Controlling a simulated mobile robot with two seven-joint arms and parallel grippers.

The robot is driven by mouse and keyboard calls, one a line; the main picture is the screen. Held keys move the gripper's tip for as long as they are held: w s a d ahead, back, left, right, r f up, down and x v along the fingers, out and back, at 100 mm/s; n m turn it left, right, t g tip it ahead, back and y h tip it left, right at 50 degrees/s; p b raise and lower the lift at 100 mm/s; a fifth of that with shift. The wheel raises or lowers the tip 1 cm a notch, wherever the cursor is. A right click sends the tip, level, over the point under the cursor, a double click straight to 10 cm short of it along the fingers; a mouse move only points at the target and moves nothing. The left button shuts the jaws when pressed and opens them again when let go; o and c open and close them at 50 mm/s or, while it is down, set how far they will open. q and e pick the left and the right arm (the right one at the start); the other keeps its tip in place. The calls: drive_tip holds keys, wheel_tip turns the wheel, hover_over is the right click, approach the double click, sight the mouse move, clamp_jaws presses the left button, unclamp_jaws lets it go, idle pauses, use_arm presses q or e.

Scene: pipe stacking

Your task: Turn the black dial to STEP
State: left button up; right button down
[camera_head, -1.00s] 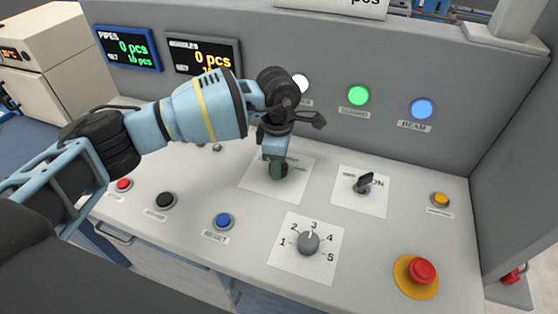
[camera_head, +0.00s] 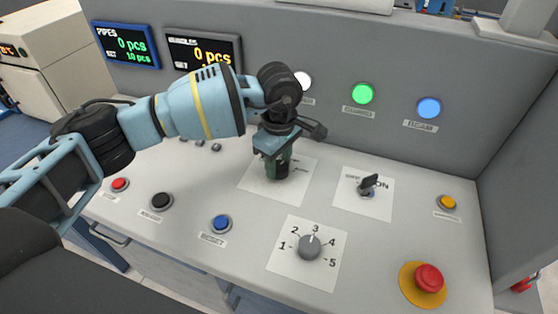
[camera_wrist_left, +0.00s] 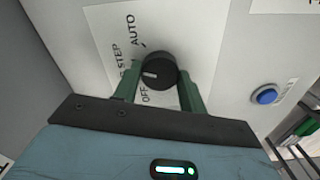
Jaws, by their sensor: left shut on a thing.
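The black dial (camera_wrist_left: 160,66) sits on a white label plate (camera_wrist_left: 100,22) marked AUTO, STEP and OFF in the left wrist view. Its white mark points left in that view, roughly toward the area between STEP and OFF; I cannot tell if it lines up with a word. My left gripper (camera_wrist_left: 159,76) is shut on the dial, one green finger on each side. In the head view my left gripper (camera_head: 277,170) reaches down onto this plate and largely hides the dial. My right gripper is not in view.
A separate black switch (camera_head: 368,185) marked ON stands to the right. A grey numbered knob (camera_head: 310,246), a blue button (camera_head: 221,223) and a red emergency button (camera_head: 429,278) are nearer the front. White, green (camera_head: 363,94) and blue lamps are lit on the back wall.

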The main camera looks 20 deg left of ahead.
sight(279, 165)
use_arm(q)
drive_tip(key=o, duration=1)
drive_tip(key=shift+r, duration=3.95)
